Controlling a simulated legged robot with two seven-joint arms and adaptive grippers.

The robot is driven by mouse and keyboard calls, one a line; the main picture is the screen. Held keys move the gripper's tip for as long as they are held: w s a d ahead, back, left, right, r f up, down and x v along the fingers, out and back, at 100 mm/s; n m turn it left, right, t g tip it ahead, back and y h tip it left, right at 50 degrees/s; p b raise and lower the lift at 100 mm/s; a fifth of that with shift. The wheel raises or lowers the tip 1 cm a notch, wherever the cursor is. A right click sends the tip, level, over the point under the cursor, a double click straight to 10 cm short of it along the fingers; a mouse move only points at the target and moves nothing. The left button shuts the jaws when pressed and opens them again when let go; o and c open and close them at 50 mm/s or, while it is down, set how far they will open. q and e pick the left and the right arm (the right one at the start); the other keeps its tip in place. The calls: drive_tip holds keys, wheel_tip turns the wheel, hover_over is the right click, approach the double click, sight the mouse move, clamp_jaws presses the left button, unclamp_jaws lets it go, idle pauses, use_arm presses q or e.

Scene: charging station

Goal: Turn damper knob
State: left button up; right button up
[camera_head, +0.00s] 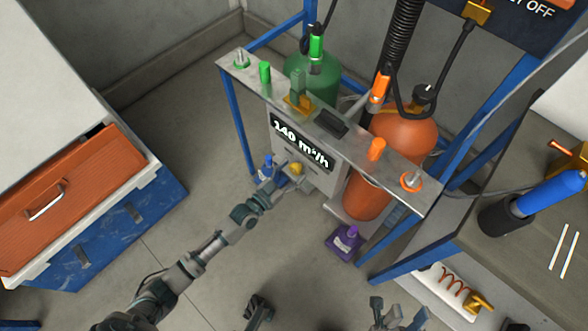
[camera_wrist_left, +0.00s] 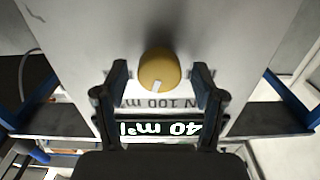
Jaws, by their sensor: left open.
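The damper knob is a round yellow knob (camera_wrist_left: 159,70) with a pale pointer mark, on a grey panel (camera_wrist_left: 190,30). In the wrist view it sits just beyond and between the open fingers of my left gripper (camera_wrist_left: 160,88), with a gap on either side. In the head view the yellow knob (camera_head: 296,168) shows below the display (camera_head: 302,145) reading 140 m³/h. My left gripper (camera_head: 283,181) is in front of it. My right gripper (camera_head: 398,312) is low at the bottom edge, partly cut off, away from the panel.
A green cylinder (camera_head: 310,75) and an orange cylinder (camera_head: 405,132) stand in the blue-framed station. A cabinet with an orange drawer (camera_head: 70,205) is at left, a workbench (camera_head: 510,238) at right. Floor left of the station is clear.

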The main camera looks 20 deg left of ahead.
use_arm(q)
drive_tip(key=shift+w+r, duration=0.1)
drive_tip(key=shift+w, duration=0.05)
drive_tip(key=c, duration=1.1)
drive_tip(key=shift+r+p, duration=0.1)
drive_tip(key=shift+p, duration=0.2)
drive_tip(key=shift+c, duration=0.2)
drive_tip(key=o, duration=1.1)
drive_tip(key=shift+n, duration=0.3)
drive_tip(key=shift+o, duration=0.2)
drive_tip(key=v, duration=1.2)
